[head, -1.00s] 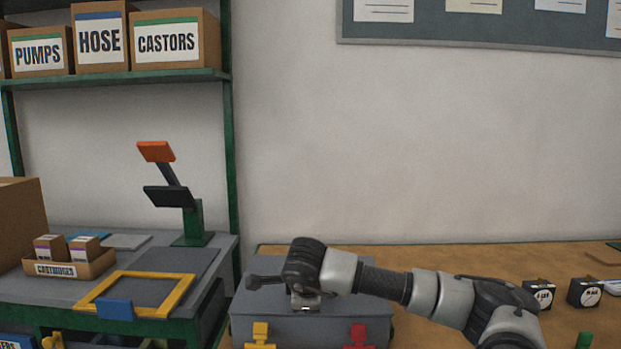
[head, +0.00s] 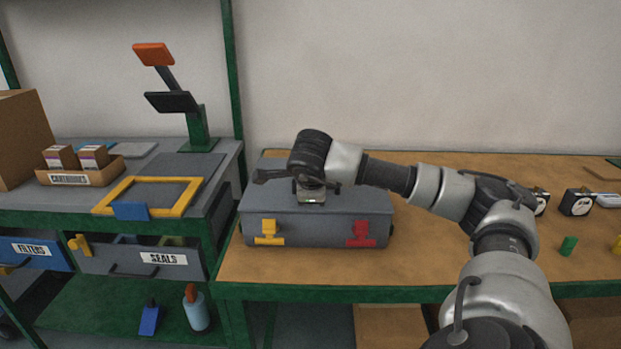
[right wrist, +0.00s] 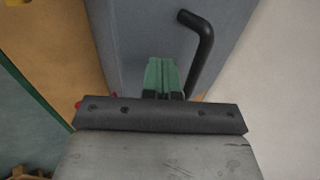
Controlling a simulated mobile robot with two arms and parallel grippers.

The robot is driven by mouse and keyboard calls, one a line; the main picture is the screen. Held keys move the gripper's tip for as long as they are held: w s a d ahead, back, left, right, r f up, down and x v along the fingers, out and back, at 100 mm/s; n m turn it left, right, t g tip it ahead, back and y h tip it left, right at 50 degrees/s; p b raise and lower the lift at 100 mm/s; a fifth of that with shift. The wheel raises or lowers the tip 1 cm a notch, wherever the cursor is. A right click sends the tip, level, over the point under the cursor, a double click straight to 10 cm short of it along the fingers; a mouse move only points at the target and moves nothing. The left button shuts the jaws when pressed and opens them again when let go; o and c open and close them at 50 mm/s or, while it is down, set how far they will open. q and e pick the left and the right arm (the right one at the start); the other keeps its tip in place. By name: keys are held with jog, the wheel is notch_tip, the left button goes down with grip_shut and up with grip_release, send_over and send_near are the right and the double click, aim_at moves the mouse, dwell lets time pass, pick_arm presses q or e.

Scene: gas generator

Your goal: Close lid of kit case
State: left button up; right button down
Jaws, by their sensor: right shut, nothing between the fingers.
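The grey kit case (head: 315,228) sits on the wooden bench at its left end. Its lid (head: 362,200) looks down flat on the body. A yellow latch (head: 269,232) and a red latch (head: 361,233) are on its front. My right gripper is over the lid; the wrist hides its fingers in the head view. In the right wrist view its green fingertips (right wrist: 163,75) are together and empty, close over the grey lid (right wrist: 135,35), beside a black bent handle (right wrist: 203,45). Whether they touch the lid is unclear. My left gripper is not in view.
A workstation (head: 60,205) with a yellow frame (head: 180,210) stands left of the bench. Small black-and-white boxes (head: 577,202) and a green cylinder (head: 568,245) are at the bench's right. The bench front right of the case (head: 420,262) is clear.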

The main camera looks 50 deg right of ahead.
notch_tip(320, 180, up, 3)
jog(key=shift+f+p, duration=0.1)
jog(key=shift+p, duration=0.4)
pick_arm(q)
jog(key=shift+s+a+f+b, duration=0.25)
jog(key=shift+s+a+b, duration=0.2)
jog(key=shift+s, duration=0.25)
pick_arm(e)
jog(key=s+a+r, duration=0.2)
jog(key=s+a, duration=0.4)
jog(key=a, duration=0.1)
jog(key=shift+a+r, duration=0.15)
jog(key=shift+r, duration=0.25)
